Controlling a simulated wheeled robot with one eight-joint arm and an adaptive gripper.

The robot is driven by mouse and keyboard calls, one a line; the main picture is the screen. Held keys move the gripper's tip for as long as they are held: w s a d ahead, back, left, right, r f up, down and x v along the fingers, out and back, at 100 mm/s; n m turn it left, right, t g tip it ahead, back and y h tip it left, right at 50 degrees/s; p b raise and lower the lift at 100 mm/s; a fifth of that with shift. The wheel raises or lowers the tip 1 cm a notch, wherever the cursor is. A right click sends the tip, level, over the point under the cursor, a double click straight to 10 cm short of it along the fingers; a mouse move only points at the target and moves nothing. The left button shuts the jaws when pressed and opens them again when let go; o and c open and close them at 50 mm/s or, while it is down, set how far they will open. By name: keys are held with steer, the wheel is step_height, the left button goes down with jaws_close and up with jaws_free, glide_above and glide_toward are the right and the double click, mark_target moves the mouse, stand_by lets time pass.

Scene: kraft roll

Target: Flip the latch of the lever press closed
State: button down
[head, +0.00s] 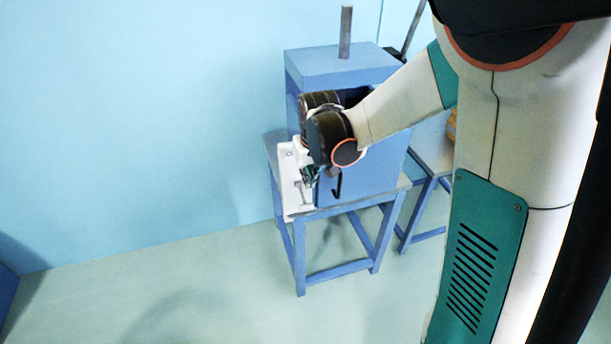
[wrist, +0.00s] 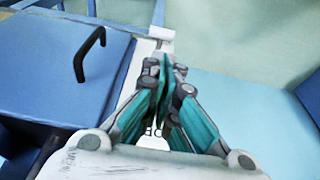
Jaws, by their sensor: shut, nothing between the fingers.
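The lever press (head: 345,68) is a blue box-like body with a grey rod on top, standing on a blue stool-like stand. Its blue front part carries a black bent handle (head: 338,186), which also shows at upper left in the wrist view (wrist: 90,52). My gripper (head: 309,177) is down at the press's left side, above a pale plate (head: 290,203). In the wrist view my gripper (wrist: 166,64) has its teal fingers together and empty, pointing along the plate beside the blue part. I cannot clearly make out the latch; my wrist and fingers cover part of that side.
The blue stand (head: 299,262) has open legs on a pale green floor (head: 200,290). A second blue stand (head: 428,190) is behind at right, partly hidden by my arm. The floor left of the press is clear up to the light blue wall (head: 130,120).

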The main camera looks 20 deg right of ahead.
mark_target(306, 204)
steer(key=b+x, duration=0.3)
steer(key=x, duration=0.8)
steer(key=shift+b, duration=0.35)
step_height(306, 204, down, 3)
steer(key=b, duration=0.2)
steer(key=shift+s+f+b, duration=0.1)
steer(key=shift+s+b, duration=0.05)
steer(key=shift+b, duration=0.15)
steer(key=shift+r, duration=0.3)
steer(key=s+r+p, duration=0.5)
steer(key=s+r, duration=0.3)
steer(key=r, duration=0.3)
steer(key=shift+r+p, duration=0.25)
steer(key=shift+p, duration=0.1)
steer(key=s+r+t, duration=0.4)
steer(key=s+r, duration=1)
steer(key=s, duration=0.4)
steer(key=shift+s+r, duration=0.25)
steer(key=shift+s, duration=0.1)
